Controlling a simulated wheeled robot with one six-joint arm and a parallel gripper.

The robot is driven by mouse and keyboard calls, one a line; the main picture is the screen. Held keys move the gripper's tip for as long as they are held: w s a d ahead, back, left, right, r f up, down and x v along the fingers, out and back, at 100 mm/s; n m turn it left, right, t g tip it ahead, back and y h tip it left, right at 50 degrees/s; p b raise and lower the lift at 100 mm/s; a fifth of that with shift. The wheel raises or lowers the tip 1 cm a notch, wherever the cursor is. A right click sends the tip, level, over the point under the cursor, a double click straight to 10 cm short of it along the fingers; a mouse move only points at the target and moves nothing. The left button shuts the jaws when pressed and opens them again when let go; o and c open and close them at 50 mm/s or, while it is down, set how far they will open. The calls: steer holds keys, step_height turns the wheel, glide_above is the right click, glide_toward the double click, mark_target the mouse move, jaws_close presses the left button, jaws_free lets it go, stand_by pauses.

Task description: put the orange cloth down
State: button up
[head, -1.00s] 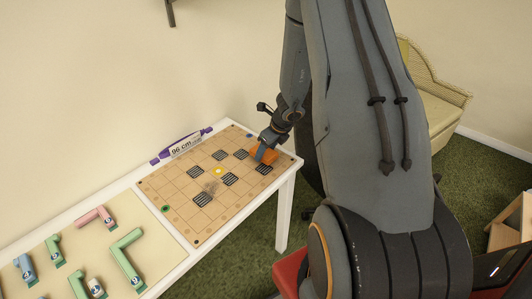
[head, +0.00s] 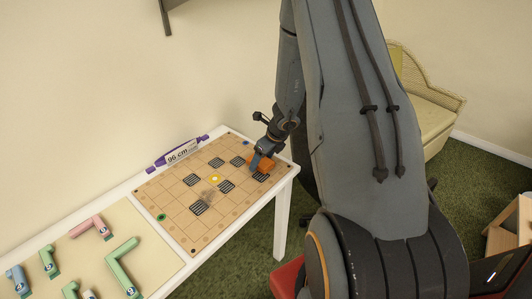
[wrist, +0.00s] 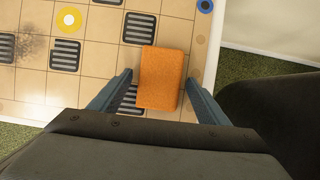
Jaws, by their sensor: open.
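The orange cloth (wrist: 161,78) is a folded rectangular block lying on the tan grid board, near the board's right edge in the wrist view. It covers part of a dark striped square. In the head view the cloth (head: 265,165) shows beside my gripper (head: 257,162) at the board's far right end. In the wrist view my gripper (wrist: 160,90) is open, with one finger on each side of the cloth and a gap visible on both sides. The cloth's far end reaches beyond the fingertips.
The grid board (head: 185,210) has several striped squares, a yellow ring (wrist: 68,20) and a grey smudge (wrist: 35,42). A purple-ended "96 cm" piece (head: 182,152) lies along the back edge. Coloured angled pieces (head: 122,265) lie on the left panel. The white table edge (wrist: 213,50) is close by.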

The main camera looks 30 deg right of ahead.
steer(key=v, duration=1.2)
steer(key=s+a+r+n+g, duration=0.1)
steer(key=s+a+r+n, duration=0.3)
steer(key=n, duration=1.2)
steer(key=s+a+r+n+g+h+b, duration=0.1)
steer(key=s+a+r+n, duration=0.3)
steer(key=s+a+n, duration=0.9)
steer(key=a+n, duration=0.2)
steer(key=n, duration=0.1)
steer(key=shift+s+r+g+h, duration=0.25)
steer(key=shift+r+g+h, duration=0.05)
steer(key=shift+r+g, duration=0.1)
